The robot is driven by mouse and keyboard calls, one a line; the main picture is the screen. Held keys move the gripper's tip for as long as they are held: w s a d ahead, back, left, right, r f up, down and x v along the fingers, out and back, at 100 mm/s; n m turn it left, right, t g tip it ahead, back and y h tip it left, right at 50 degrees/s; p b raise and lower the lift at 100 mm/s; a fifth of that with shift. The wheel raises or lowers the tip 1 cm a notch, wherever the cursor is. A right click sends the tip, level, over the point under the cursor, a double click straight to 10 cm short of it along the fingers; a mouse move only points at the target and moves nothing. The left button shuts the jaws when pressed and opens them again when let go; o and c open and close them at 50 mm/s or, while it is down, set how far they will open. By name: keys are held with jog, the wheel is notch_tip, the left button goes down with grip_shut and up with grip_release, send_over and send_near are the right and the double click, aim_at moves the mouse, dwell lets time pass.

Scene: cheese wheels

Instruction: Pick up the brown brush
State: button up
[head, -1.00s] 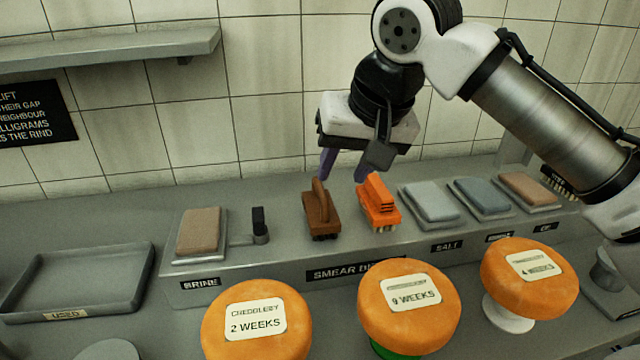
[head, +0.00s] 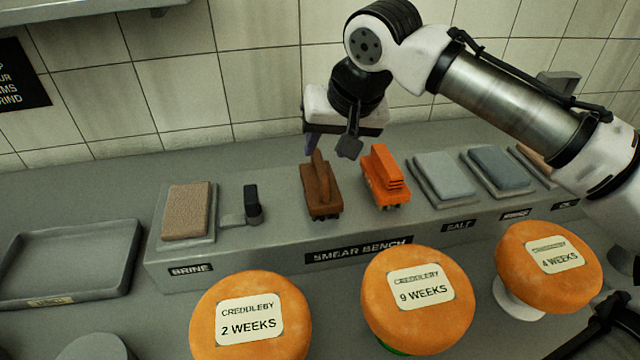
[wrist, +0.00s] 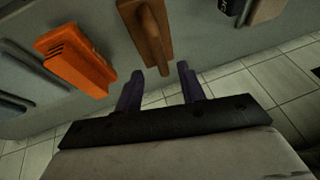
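The brown brush (head: 321,198) sits upright on the raised smear bench, bristles down and handle up, just left of an orange brush (head: 384,178). My gripper (head: 322,150) is above and behind the brown brush in the head view, with one finger partly hidden. In the wrist view my gripper (wrist: 160,70) has its two dark purple fingers apart with nothing between them. The brown brush (wrist: 149,32) lies just beyond the fingertips there, roughly in line with the gap. The orange brush (wrist: 76,60) is to its left.
On the smear bench (head: 290,250) are a brown pad (head: 188,211), a small black-handled item (head: 251,203) and grey pads (head: 445,177). Cheese wheels (head: 250,338) stand in front. An empty tray (head: 70,255) is at left. A tiled wall is behind.

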aim_at(321, 160)
jog(key=shift+p+x, duration=0.7)
jog(key=shift+x, duration=1.95)
jog(key=shift+s+a, duration=0.1)
jog(key=shift+s, duration=0.05)
jog(key=shift+c, duration=0.2)
grip_shut()
